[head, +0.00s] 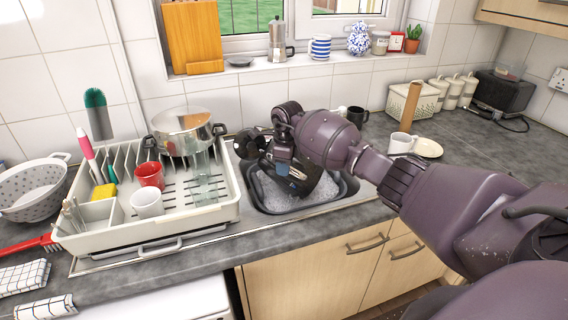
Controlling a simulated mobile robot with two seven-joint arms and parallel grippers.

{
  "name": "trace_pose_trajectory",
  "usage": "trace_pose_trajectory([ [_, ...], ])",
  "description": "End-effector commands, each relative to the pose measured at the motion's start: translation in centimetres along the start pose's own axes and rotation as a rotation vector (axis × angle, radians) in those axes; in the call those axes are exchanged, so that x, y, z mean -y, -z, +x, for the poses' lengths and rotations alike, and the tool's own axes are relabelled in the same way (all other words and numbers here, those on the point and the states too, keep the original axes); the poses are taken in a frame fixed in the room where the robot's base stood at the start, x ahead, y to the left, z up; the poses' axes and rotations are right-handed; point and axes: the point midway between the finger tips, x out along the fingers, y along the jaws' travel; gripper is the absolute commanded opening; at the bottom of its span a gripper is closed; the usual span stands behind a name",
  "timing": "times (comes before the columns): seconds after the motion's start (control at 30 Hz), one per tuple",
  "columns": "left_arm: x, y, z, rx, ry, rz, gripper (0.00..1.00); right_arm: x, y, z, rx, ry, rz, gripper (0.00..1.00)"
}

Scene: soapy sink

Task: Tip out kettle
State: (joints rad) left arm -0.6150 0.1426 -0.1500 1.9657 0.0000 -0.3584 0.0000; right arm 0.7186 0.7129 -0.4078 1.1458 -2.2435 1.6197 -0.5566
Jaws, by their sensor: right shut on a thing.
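My right gripper (284,160) reaches in from the right over the sink (262,203). It is shut on a dark kettle (322,187), which hangs low at the sink opening and looks tilted. The gripper and my arm hide much of the kettle, so its spout and the exact grip are hard to make out. Whitish foam shows in the sink below and beside the kettle. I cannot see any liquid leaving the kettle. My left gripper is out of view.
A dish rack (140,235) with a pot (182,133), a red cup (149,175) and a white cup (146,204) stands left of the sink. A white mug (401,144), a plate (428,148) and a black mug (357,115) stand to the right. The right counter front is mostly clear.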

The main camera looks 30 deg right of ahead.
Motion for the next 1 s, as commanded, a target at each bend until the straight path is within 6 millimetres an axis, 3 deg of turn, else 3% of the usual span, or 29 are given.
trace_pose_trajectory([
  [0.03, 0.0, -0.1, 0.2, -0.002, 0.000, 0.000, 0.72, -0.1, 0.6, 0.9, -0.056, -0.008, 0.004, 0.00],
  [0.6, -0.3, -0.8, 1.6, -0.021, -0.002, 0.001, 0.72, -0.1, 1.1, 2.3, -0.423, -0.010, 0.006, 0.00],
  [1.0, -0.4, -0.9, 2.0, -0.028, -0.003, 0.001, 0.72, -0.2, 1.2, 2.3, -0.501, -0.014, 0.006, 0.00],
])
